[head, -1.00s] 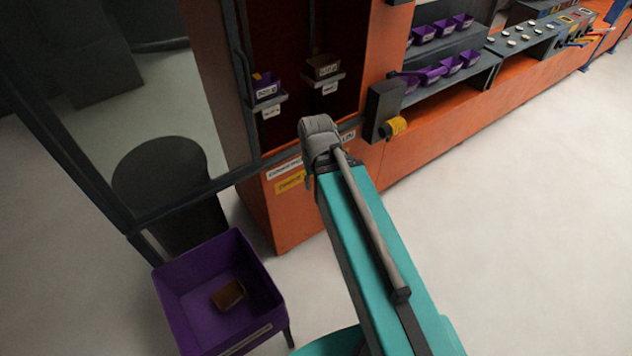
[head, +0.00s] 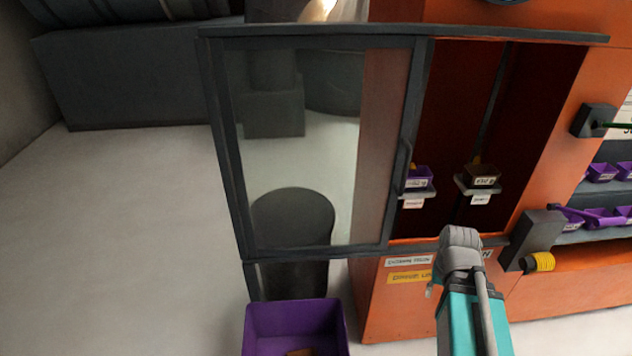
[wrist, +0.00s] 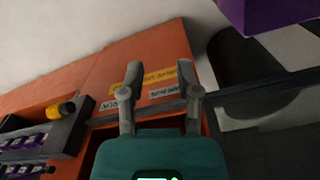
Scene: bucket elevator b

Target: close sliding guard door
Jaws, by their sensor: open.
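The sliding guard door (head: 313,150) is a clear panel in a dark grey frame. In the head view it stands left of the orange cabinet's opening, which is uncovered on the right. Its dark handle (head: 403,166) is on the door's right upright. My gripper (head: 461,246) is in front of the cabinet, lower and to the right of the handle in the picture, and apart from it. In the wrist view my gripper (wrist: 160,78) has its two fingers spread with nothing between them. The handle cannot be made out there.
A purple bin (head: 296,322) stands below the door. Floor at left is clear.

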